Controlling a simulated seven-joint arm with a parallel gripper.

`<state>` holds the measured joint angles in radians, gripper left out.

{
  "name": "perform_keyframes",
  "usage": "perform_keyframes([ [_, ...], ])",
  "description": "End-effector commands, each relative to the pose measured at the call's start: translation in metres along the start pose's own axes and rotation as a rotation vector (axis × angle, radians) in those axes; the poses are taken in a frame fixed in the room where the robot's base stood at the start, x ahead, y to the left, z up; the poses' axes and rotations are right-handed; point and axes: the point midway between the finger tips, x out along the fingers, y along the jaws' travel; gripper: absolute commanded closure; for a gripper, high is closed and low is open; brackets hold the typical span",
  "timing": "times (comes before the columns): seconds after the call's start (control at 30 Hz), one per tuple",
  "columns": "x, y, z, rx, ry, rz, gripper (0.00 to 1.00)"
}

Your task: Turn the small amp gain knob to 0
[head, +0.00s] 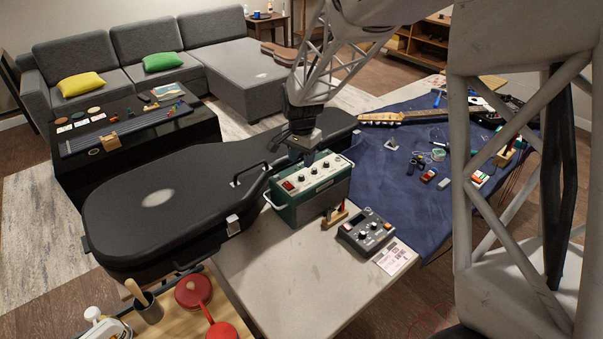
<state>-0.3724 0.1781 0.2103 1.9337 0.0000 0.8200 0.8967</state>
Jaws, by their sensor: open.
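The small amp (312,191) is a green box with a pale top panel, standing on the pale table near the middle of the head view. Its panel carries a red switch (288,186) at the left and several dark knobs (302,178) in a row. Which one is the gain knob, and where it points, is too small to tell. My gripper (310,158) points down at the far edge of the amp's panel, near the knobs at the right. It is open and holds nothing visible. Whether its fingertips touch a knob cannot be told.
A black guitar case (160,205) lies left of and behind the amp. A grey pedal (366,232) and a printed card (396,256) lie to the right. A blue cloth (385,178) with tools and a guitar covers the table's right part. The table's front is clear.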

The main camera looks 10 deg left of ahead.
Motion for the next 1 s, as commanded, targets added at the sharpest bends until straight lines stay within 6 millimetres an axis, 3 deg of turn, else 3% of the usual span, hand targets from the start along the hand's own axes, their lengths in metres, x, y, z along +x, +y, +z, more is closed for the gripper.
perform_keyframes([
  [0.5, 0.056, 0.000, 0.000, 0.000, 0.000, 0.000, 0.55],
  [0.93, 0.061, 0.000, 0.000, 0.000, 0.000, -0.001, 0.55],
  [1.0, 0.061, 0.000, 0.000, 0.000, 0.000, -0.001, 0.66],
])
